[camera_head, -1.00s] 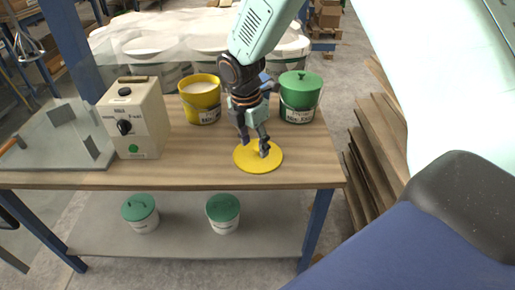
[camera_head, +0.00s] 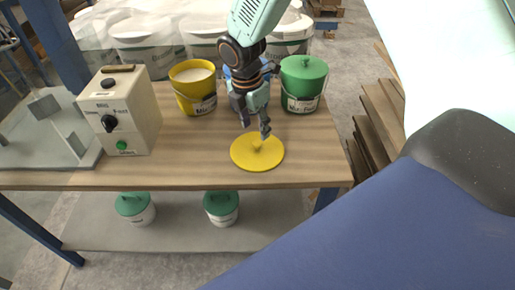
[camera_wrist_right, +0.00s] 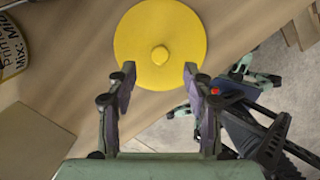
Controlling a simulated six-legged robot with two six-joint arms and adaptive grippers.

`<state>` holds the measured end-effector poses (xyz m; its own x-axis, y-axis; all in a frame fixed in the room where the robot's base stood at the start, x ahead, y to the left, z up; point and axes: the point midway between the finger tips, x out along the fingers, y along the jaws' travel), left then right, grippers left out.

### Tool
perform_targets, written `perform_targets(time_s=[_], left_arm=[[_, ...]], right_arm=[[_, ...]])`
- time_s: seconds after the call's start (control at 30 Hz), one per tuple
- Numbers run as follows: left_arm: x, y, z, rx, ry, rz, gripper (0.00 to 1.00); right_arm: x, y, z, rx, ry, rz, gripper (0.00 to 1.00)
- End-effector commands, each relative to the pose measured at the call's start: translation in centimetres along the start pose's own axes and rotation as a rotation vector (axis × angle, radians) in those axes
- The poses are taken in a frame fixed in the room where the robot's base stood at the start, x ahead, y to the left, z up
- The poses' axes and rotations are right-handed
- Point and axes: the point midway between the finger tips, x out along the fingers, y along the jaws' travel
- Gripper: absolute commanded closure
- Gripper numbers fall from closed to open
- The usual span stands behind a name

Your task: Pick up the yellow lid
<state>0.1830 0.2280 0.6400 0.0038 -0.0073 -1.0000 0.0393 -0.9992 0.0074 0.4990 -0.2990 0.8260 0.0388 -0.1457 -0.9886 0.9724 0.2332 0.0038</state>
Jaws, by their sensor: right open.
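The yellow lid (camera_head: 257,157) lies flat on the wooden table near its front edge. It is a round disc with a small knob in the middle, clear in the right wrist view (camera_wrist_right: 160,30). My right gripper (camera_head: 256,131) is just above and behind the lid, pointing down. In the wrist view its two fingers (camera_wrist_right: 158,72) are spread apart at the lid's near edge, with nothing between them and the knob beyond the tips. One finger partly covers the lid in the head view. My left gripper is not in view.
A beige control box (camera_head: 122,108) stands to the left. The table (camera_head: 190,155) around the lid is clear. Two green-lidded buckets sit on the lower shelf (camera_head: 175,225).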

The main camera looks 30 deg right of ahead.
Motion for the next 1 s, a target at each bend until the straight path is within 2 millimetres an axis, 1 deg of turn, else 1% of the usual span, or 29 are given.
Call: perform_targets(time_s=[0.03,0.17,0.3,0.43,0.5,0.7,1.0], left_arm=[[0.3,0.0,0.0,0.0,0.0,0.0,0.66],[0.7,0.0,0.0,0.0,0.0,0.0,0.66],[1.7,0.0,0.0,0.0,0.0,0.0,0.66],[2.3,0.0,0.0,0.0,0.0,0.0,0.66],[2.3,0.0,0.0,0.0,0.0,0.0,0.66],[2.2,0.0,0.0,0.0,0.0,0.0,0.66],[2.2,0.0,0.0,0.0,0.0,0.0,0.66]], right_arm=[[0.7,-0.1,-0.1,0.0,0.001,-0.002,0.49],[1.6,-0.2,-0.2,-0.001,0.001,-0.001,0.49],[3.8,-0.3,-0.3,0.0,0.001,-0.003,0.49],[5.5,-0.3,-0.2,0.0,0.002,-0.002,0.49],[5.8,-0.2,-0.2,0.0,0.001,0.0,0.49],[5.6,-0.1,-0.1,0.0,0.001,0.001,0.49],[5.6,0.0,0.0,0.0,0.001,0.0,0.75]])
